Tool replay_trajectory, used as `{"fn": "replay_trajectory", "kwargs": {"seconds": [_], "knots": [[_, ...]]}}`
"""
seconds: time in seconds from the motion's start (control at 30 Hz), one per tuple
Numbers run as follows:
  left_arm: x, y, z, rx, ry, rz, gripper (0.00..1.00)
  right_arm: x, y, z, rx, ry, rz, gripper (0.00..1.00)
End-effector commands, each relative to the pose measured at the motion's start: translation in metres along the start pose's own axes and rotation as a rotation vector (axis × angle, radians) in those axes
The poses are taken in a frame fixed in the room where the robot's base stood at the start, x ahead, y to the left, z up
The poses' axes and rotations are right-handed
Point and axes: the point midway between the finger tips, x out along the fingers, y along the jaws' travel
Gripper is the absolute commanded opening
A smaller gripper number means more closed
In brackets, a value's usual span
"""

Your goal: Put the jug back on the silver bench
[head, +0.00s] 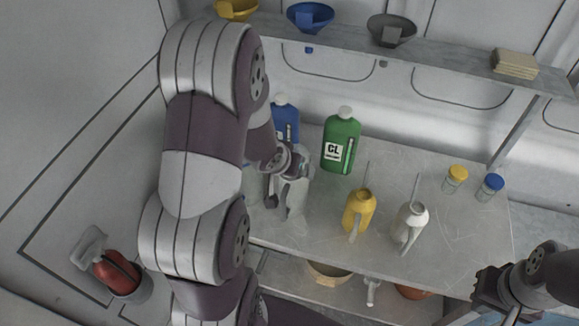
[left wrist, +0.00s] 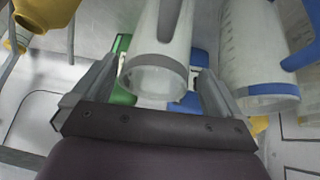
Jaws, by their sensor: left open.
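The silver bench (head: 390,250) is a metal worktop below a shelf. A pale grey-white jug (head: 296,200) is at the bench's left part, partly hidden by my left arm. My left gripper (head: 285,178) is at this jug. In the left wrist view the white jug with a grey rim (left wrist: 158,75) lies between the open fingers (left wrist: 148,95), with gaps beside it. A yellow jug (head: 358,212) and a white jug (head: 411,225) stand farther right. My right gripper (head: 488,292) is at the lower right, apart from the bench items; its finger opening is unclear.
A green CL bottle (head: 341,140) and a blue bottle (head: 284,118) stand behind. Two small jars (head: 455,178) are at the right. A clear container with a blue rim (left wrist: 262,70) is beside the jug. A red container (head: 117,272) is at lower left.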

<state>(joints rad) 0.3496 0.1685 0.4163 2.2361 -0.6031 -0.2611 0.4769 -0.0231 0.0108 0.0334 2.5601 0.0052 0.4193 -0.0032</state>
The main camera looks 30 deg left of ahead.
Motion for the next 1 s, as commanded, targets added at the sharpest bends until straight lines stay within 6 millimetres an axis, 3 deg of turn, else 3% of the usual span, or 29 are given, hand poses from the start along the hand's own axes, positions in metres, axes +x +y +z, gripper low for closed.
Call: {"fn": "replay_trajectory", "kwargs": {"seconds": [0.1, 0.3, 0.53, 0.67, 0.83, 1.0], "knots": [[-0.036, 0.000, -0.005, 0.000, 0.003, -0.001, 1.00, -0.018, 0.000, -0.002, 0.000, 0.000, 0.000, 0.00], [-0.089, 0.000, -0.005, -0.002, 0.001, -0.001, 1.00, -0.046, 0.000, -0.006, 0.000, 0.000, 0.000, 0.00], [-0.114, 0.003, -0.001, 0.020, -0.019, -0.025, 1.00, -0.058, 0.000, -0.007, 0.000, 0.000, 0.000, 0.00], [-0.126, 0.030, 0.018, 0.118, -0.182, -0.092, 1.00, -0.057, 0.000, -0.007, 0.000, 0.000, 0.000, 0.00], [-0.151, 0.081, 0.056, 0.208, -0.407, -0.015, 1.00, -0.057, 0.000, -0.007, 0.000, 0.000, 0.000, 0.00], [-0.155, 0.088, 0.063, 0.217, -0.442, 0.006, 1.00, -0.057, 0.000, -0.007, 0.000, 0.000, 0.000, 0.00]]}}
